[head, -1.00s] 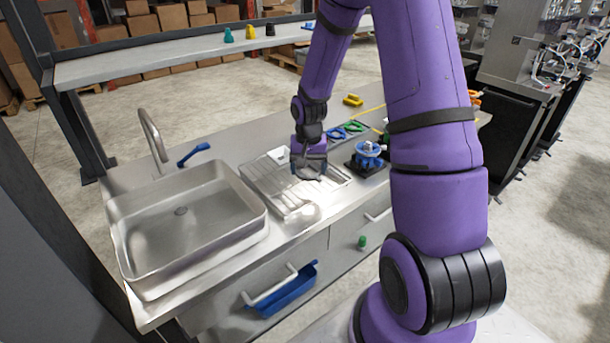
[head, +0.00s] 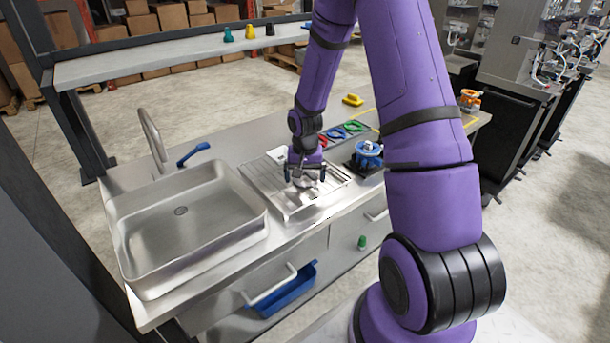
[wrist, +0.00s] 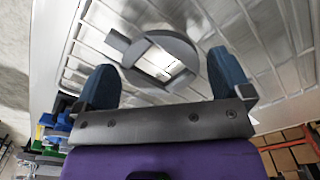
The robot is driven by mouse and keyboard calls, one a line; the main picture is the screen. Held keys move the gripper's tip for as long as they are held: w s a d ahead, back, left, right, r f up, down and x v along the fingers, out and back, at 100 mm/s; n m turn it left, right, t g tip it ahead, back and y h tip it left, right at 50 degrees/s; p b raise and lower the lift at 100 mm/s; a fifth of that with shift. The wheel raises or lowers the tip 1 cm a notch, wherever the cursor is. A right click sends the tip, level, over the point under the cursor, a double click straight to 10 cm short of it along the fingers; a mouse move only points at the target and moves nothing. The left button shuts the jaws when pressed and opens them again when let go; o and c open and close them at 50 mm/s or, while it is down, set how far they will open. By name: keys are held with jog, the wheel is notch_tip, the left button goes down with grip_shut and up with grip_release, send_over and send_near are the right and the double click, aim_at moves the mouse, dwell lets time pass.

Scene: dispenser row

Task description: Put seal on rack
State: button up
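A grey ring-shaped piece with a small tab, which looks like the seal (wrist: 178,42), lies on the wire rack (wrist: 262,60) in the wrist view. The rack also shows in the head view (head: 298,209), on the counter right of the sink. My gripper (head: 305,178) points down over the rack. In the wrist view its two blue fingers (wrist: 162,60) stand apart, one on either side of the ring, with a visible gap at each side. In the head view the ring is mostly hidden by my gripper and hard to make out.
A sink (head: 180,240) with a faucet (head: 153,140) is left of the rack. A blue fixture (head: 367,155) stands close at its right. Red, blue and green rings (head: 336,133) lie behind. A yellow piece (head: 352,100) and an orange one (head: 469,98) are farther back.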

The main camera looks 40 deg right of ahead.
notch_tip(320, 180, up, 12)
jog(key=s+a+r+n+t, duration=0.1)
jog(key=s+a+r, duration=0.2)
jog(key=r, duration=0.3)
jog(key=s+a+r+n+t+h, duration=0.1)
jog(key=s+a+r, duration=0.1)
jog(key=s+r, duration=0.25)
jog(key=s+a+r+n, duration=0.1)
jog(key=s+a+r, duration=0.15)
jog(key=r, duration=0.35)
jog(key=s+a+r+n+t, duration=0.1)
jog(key=s+a+r+n, duration=0.1)
jog(key=s, duration=0.6)
jog(key=s+a+r+n+t+y, duration=0.1)
jog(key=s+a+r+n+t, duration=0.1)
jog(key=s+r, duration=0.3)
jog(key=shift+s+a, duration=0.65)
jog(key=shift+s, duration=1.15)
